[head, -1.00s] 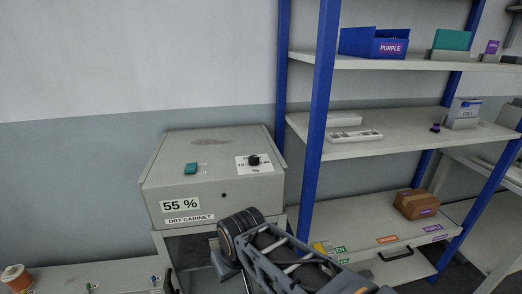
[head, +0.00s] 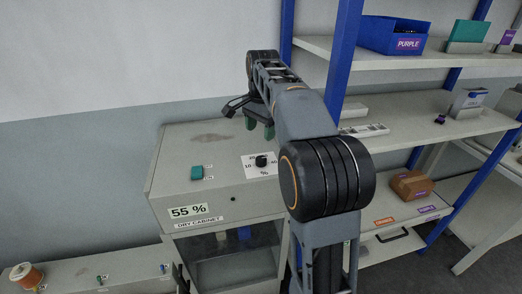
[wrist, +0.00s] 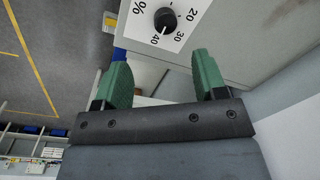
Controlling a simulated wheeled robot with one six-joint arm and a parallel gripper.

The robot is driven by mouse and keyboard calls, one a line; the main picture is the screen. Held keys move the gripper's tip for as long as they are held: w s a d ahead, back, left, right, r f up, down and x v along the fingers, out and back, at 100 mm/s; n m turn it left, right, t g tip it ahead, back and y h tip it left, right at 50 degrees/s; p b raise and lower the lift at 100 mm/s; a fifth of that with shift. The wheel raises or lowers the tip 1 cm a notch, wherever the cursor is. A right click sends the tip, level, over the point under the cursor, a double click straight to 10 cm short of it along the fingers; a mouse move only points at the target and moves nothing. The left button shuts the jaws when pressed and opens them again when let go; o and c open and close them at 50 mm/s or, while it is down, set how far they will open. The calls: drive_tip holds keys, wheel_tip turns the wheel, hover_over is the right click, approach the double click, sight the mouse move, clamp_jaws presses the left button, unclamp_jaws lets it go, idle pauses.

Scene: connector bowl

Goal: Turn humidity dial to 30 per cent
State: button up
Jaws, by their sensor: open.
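The humidity dial (head: 261,161) is a small black knob on a white scale card (head: 250,171) on top of the grey dry cabinet (head: 165,186). In the wrist view the dial (wrist: 165,19) sits near the top, with 20, 30, 40 and % printed around it. The cabinet's display (head: 188,211) reads 55 %. My gripper (head: 260,127) is raised above the back of the cabinet top, apart from the dial. In the wrist view its green fingers (wrist: 162,75) are spread wide with nothing between them.
A teal switch (head: 197,173) sits left of the dial. A spool (head: 27,277) stands on the low bench at left.

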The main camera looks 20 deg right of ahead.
sight(261, 158)
drive_tip(key=shift+m, duration=0.7)
drive_tip(key=f, duration=0.4)
drive_tip(key=w+f, duration=0.1)
drive_tip(key=f, duration=0.3)
drive_tip(key=w+d+f, duration=0.1)
drive_tip(key=f, duration=0.3)
drive_tip(key=shift+f, duration=0.25)
drive_tip(key=c, duration=0.9)
